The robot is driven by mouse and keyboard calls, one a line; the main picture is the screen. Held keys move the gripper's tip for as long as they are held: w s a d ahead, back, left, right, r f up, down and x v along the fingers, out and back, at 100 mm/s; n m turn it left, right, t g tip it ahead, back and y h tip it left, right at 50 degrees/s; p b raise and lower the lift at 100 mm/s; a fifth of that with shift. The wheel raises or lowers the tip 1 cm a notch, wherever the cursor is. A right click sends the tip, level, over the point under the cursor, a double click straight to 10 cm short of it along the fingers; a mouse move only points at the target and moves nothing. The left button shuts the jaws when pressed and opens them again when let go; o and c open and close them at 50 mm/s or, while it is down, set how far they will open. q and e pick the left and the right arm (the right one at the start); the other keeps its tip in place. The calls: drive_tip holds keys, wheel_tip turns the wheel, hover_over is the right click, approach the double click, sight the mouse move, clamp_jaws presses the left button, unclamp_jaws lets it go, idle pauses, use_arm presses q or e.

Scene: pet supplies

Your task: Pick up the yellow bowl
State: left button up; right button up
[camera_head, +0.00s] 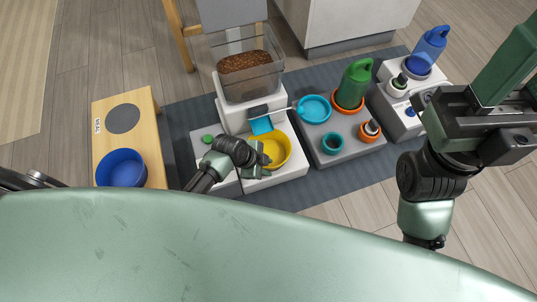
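The yellow bowl (281,149) stands upright on the white base (292,170) of the food dispenser, below its blue chute (262,125). My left gripper (258,158) is at the left side of the bowl, with its grey-green fingers over or against the left rim. The fingers overlap the rim in the picture, so I cannot tell whether they hold it. The left part of the bowl is hidden behind the gripper. My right arm is at the right of the view, and I cannot make out its fingertips clearly.
The dispenser's clear hopper (249,83) of brown kibble rises just behind the bowl. To the right, a grey tray (345,146) holds a turquoise dish (314,108), a green bottle (355,82) and small cups. A blue bowl (121,168) stands on a wooden stand (149,113) at left.

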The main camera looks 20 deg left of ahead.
use_arm(q)
drive_tip(key=shift+f, duration=0.15)
clamp_jaws()
idle(1.4)
